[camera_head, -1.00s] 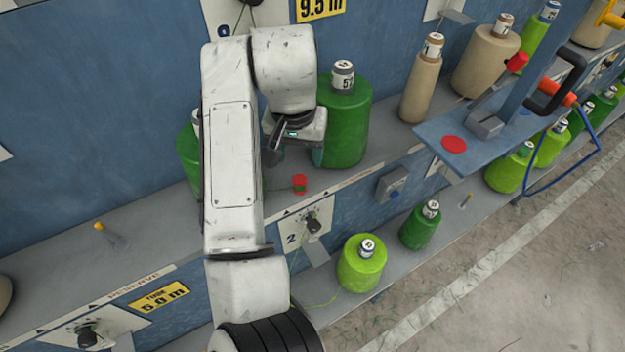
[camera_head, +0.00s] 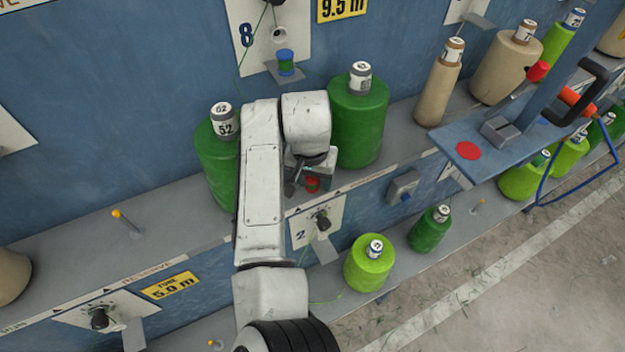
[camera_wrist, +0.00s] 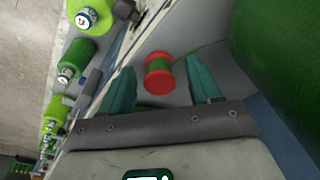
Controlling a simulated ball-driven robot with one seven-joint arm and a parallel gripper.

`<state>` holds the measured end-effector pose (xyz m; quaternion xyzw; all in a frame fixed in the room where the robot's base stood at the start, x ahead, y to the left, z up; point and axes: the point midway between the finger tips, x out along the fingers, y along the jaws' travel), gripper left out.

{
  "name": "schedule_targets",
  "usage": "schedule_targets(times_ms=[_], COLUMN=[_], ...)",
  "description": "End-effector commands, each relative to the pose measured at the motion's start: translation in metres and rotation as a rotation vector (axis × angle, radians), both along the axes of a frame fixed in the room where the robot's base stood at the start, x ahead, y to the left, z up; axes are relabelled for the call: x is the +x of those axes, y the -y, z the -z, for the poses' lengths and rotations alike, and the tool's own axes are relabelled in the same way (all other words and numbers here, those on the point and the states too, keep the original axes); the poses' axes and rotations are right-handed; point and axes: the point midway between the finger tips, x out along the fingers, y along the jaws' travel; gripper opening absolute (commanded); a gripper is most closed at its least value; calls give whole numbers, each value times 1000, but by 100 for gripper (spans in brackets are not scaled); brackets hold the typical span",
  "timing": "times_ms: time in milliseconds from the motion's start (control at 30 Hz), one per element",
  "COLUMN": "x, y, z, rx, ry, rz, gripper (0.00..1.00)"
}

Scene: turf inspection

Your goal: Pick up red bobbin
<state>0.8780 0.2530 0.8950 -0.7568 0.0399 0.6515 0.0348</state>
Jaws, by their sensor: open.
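The red bobbin (camera_wrist: 159,74) has red end flanges and green thread around its middle. In the wrist view it lies between the two teal fingers of my gripper (camera_wrist: 162,90), with a gap on each side. In the head view the red bobbin (camera_head: 312,184) is on the grey shelf (camera_head: 170,222), partly covered by my gripper (camera_head: 308,178). My gripper is open and does not visibly touch the bobbin.
Large green cones stand left (camera_head: 215,165) and right (camera_head: 357,120) of my arm, close by. Below is a panel with a knob (camera_head: 321,220). A blue-green bobbin (camera_head: 286,62) sits on a bracket above. A blue platform with a red disc (camera_head: 467,151) juts out right.

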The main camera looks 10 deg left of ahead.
Motion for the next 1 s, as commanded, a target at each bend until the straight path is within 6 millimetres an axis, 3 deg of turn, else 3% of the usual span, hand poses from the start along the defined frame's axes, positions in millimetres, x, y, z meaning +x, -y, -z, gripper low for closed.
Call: schedule_targets(times_ms=[167, 767, 1000], x=[0, 0, 0], y=[0, 0, 0], z=[0, -1, -1], rx=[0, 0, 0], ry=[0, 0, 1], rz=[0, 0, 0], gripper=[62, 4, 3])
